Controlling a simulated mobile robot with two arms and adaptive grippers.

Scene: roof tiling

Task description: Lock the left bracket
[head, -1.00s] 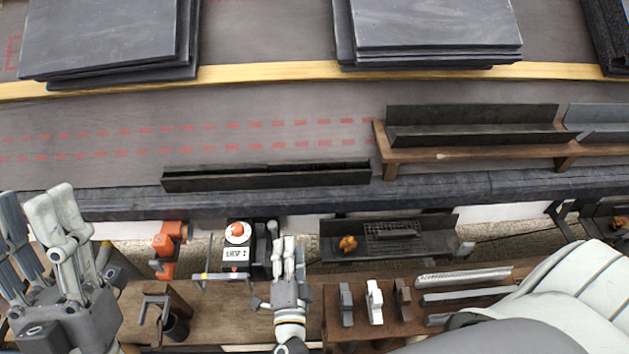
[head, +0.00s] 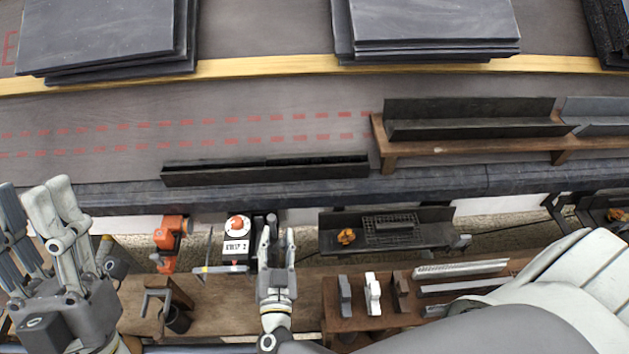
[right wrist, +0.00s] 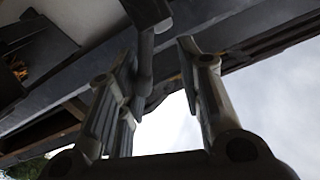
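My left gripper (head: 40,220) is open and empty at the lower left.
A dark gutter (head: 350,188) runs across the roof edge. An orange tool (head: 168,243) stands left of the black box. A dark tray (head: 385,232) hangs to the right. Below is a wooden bench (head: 225,303) with small clips and metal strips. Slate stacks lie higher up.

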